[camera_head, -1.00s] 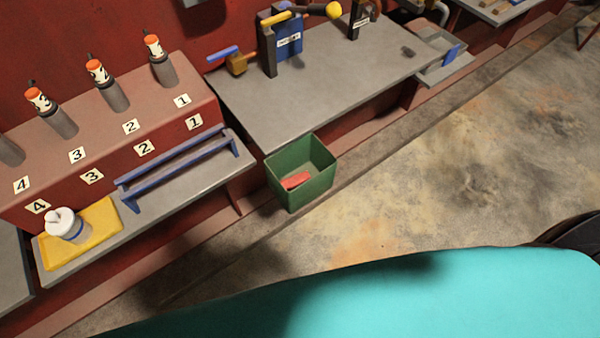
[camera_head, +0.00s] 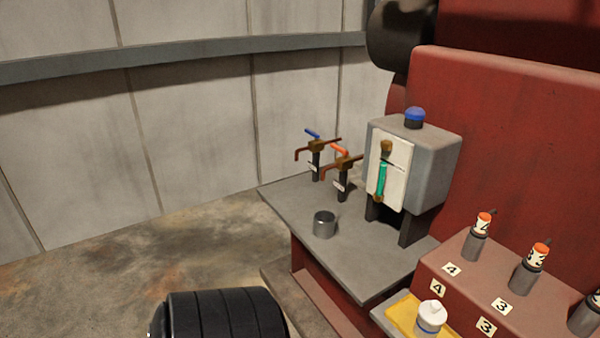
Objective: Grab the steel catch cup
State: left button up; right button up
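The steel catch cup (camera_head: 324,225) is a small grey metal cylinder with a dark open top. It stands upright on the grey bench (camera_head: 372,277), near the bench's left edge. A short stub, perhaps its handle, shows at its right rim. Nothing touches it. Neither of my grippers shows in the head view. A black ribbed rounded shape (camera_head: 222,316) at the bottom edge looks like part of my own arm, well short of the cup.
Behind the cup stand two taps, one blue-handled (camera_head: 316,150) and one red-handled (camera_head: 342,170). A grey box (camera_head: 425,165) with a blue dome stands to the right. A white-lidded jar (camera_head: 430,317) sits on a yellow tray (camera_head: 402,311). Floor left of the bench is clear.

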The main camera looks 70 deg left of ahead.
aim_at(324, 220)
jog(key=u, duration=2)
